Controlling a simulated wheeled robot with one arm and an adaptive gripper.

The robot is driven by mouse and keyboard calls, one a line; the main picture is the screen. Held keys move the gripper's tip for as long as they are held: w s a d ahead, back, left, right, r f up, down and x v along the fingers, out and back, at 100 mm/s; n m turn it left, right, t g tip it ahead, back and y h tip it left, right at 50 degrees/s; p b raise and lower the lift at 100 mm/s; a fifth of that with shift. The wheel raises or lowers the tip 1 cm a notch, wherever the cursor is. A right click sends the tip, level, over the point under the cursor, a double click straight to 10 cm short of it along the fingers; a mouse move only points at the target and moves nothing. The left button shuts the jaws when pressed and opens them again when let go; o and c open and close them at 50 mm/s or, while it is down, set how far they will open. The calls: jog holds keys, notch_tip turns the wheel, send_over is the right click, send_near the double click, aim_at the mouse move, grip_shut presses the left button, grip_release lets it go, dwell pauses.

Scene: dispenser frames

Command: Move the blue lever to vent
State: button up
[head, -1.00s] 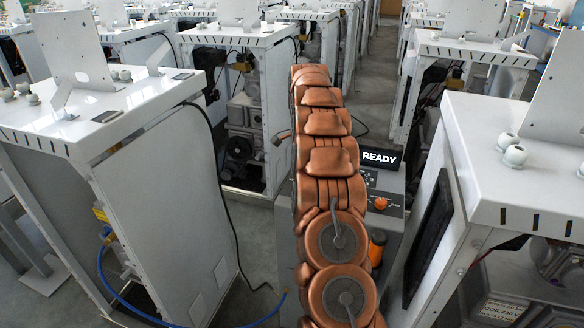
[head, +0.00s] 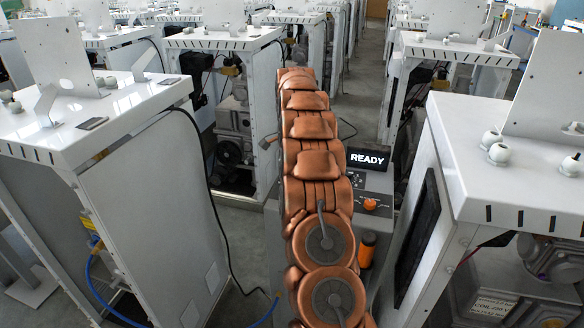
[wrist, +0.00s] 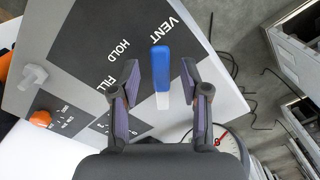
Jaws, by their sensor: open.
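The blue lever (wrist: 161,68) shows in the wrist view, with a pale stem below its blue handle. It stands over a dark panel (wrist: 85,40) printed VENT, HOLD and FILL. The handle lies beside these words, nearest VENT and HOLD in the picture; its exact setting is hard to tell. My gripper (wrist: 159,66) is open, with one finger on each side of the lever. In the head view, my copper arm hides the lever and gripper.
The grey dispenser has a READY display (head: 368,158) and an orange knob (head: 371,204). A gauge (wrist: 228,142) sits beside the right finger in the wrist view. White cabinets stand close on the left (head: 165,200) and right (head: 455,170). A blue hose (head: 95,285) lies lower left.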

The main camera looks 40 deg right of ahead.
jog(key=shift+r, duration=0.15)
jog(key=shift+r, duration=3.6)
